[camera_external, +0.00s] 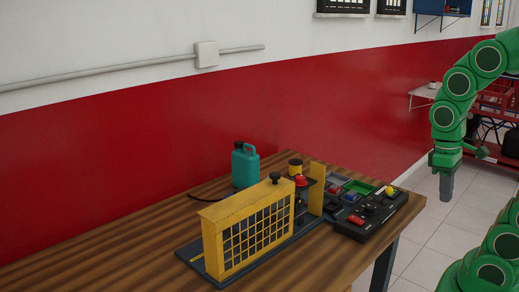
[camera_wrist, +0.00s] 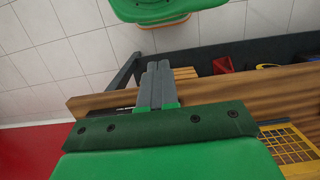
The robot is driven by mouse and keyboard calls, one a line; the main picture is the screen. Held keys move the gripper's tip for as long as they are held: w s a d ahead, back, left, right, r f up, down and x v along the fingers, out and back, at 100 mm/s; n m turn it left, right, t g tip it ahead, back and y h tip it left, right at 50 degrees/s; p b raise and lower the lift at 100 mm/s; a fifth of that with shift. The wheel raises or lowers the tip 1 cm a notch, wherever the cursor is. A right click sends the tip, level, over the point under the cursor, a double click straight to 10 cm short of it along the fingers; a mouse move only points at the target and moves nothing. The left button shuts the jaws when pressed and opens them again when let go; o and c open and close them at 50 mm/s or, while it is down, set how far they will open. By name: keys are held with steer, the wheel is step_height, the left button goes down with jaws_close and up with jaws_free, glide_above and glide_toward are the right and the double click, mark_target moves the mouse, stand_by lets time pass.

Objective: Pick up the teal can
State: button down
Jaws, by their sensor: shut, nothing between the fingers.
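The teal can (camera_external: 245,168), with a dark cap and a handle, stands upright on the wooden table (camera_external: 110,250) near the red wall, behind the yellow grille of the engine trainer (camera_external: 250,230). The grille hides part of its base. My gripper (camera_external: 446,193) points down over the floor, well to the right of the table and apart from the can. In the wrist view its two grey fingers (camera_wrist: 157,88) lie together, shut and empty. The can is not visible in the wrist view.
A black control box (camera_external: 370,213) with knobs sits at the table's right end. The table's left part is clear. A red shelf (camera_external: 495,100) stands farther back.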

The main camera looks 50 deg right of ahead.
steer(key=c, duration=1.8)
jaws_free()
steer(key=o, duration=1.7)
steer(key=shift+c, duration=0.2)
steer(key=shift+r, duration=0.1)
step_height(320, 180, up, 4)
steer(key=w+d+r+t+h, duration=0.15)
steer(key=w+t, duration=0.25)
steer(key=w, duration=1.3)
steer(key=w+d+t+y, duration=0.15)
steer(key=w+t, duration=0.25)
steer(key=w, duration=1.4)
steer(key=n+t+y, duration=0.2)
steer(key=t, duration=0.5)
glide_toward(246, 147)
step_height(246, 147, up, 9)
steer(key=w, duration=0.2)
step_height(246, 147, down, 11)
steer(key=shift+y, duration=0.3)
steer(key=shift+d+r+x, duration=0.1)
steer(key=shift+r+x, duration=0.05)
steer(key=shift+x, duration=1.95)
steer(key=shift+d+r+x, duration=0.1)
steer(key=shift+r+x, duration=0.1)
steer(key=shift+x, duration=1.9)
